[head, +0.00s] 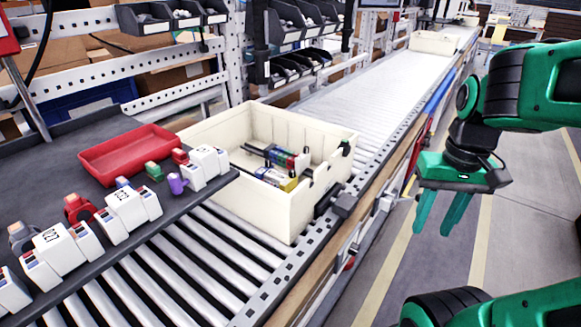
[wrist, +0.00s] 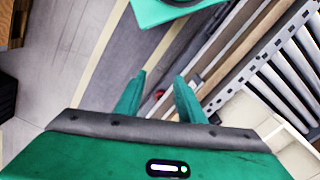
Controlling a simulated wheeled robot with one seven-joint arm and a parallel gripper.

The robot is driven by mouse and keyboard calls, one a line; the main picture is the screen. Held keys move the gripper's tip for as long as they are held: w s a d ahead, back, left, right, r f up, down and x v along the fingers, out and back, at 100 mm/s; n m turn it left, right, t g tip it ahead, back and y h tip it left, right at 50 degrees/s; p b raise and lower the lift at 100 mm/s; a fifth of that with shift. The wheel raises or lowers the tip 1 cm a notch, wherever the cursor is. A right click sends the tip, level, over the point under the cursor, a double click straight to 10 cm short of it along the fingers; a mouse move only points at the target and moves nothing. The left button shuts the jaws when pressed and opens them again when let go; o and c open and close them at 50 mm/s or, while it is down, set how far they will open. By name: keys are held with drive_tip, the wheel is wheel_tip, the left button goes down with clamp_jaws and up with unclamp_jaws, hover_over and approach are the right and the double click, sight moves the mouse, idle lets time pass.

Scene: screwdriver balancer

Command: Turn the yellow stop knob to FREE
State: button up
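I cannot make out a yellow stop knob or any FREE marking in either view. My gripper (head: 434,229) hangs fingers down in the head view, over the floor to the right of the conveyor. Its two green fingers are apart, with nothing between them. In the wrist view my gripper (wrist: 159,79) is also open and empty, pointing toward the conveyor's side and the floor. The tools (head: 277,178) with red, blue and yellow parts lie in the cream bin (head: 228,186), well left of my gripper.
The roller conveyor (head: 345,97) runs to the back, with another cream bin (head: 433,43) far off. A dark shelf (head: 50,165) at left holds a red tray (head: 125,154) and white labelled blocks (head: 126,210). The aisle floor (head: 520,235) is mostly clear.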

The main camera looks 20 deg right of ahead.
drive_tip(key=w+a+r+n, duration=0.1)
drive_tip(key=w+r+n, duration=0.3)
drive_tip(key=w, duration=0.8)
drive_tip(key=n, duration=1.4)
approach(292, 171)
wheel_tip(292, 171, down, 8)
drive_tip(key=shift+w+f, duration=0.1)
drive_tip(key=shift+f, duration=0.15)
clamp_jaws()
drive_tip(key=shift+a, duration=0.2)
drive_tip(key=shift+d, duration=0.1)
